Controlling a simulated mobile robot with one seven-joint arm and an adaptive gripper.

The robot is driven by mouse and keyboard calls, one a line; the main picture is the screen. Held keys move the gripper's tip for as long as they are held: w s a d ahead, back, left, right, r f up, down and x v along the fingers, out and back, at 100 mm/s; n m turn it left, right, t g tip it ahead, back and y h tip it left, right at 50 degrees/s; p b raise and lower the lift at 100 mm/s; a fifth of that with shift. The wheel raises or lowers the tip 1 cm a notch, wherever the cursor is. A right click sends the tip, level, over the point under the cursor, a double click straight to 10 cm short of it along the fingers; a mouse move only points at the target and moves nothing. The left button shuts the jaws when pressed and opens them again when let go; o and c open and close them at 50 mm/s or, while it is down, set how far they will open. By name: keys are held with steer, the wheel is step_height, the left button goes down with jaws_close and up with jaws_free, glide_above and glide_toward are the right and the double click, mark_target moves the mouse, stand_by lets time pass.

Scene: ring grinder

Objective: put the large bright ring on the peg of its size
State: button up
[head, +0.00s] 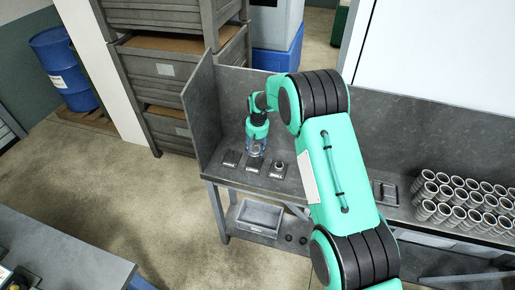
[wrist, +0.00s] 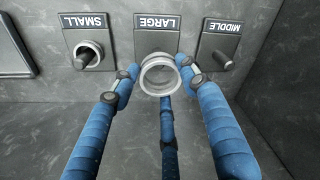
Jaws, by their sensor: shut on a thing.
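My gripper (wrist: 158,68) has blue fingers closed around a bright metal ring (wrist: 146,83), seen from above in the wrist view. The ring is in front of the plate marked LARGE (wrist: 142,42) and overlaps its lower edge; that plate's peg is hidden, and I cannot tell whether the ring is around it.
Another ring (wrist: 88,49) lies around the peg of the plate marked SMALL (wrist: 72,38). Many rings (head: 460,205) stand in rows on the bench at the right. A grey panel (head: 205,105) bounds the bench at left. A grey bin (head: 258,218) sits below.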

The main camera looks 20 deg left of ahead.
mark_target(256, 162)
steer(key=shift+f, duration=0.1)
stand_by(0.3)
steer(key=shift+f+b, duration=0.5)
steer(key=shift+f, duration=2.3)
steer(key=shift+b, duration=0.6)
steer(key=shift+f+b, duration=0.35)
steer(key=shift+f, duration=0.2)
stand_by(0.3)
steer(key=o, duration=1)
steer(key=shift+r, duration=0.1)
step_height(256, 162, up, 11)
steer(key=s+d+p, duration=0.1)
steer(key=p, duration=0.1)
stand_by(0.7)
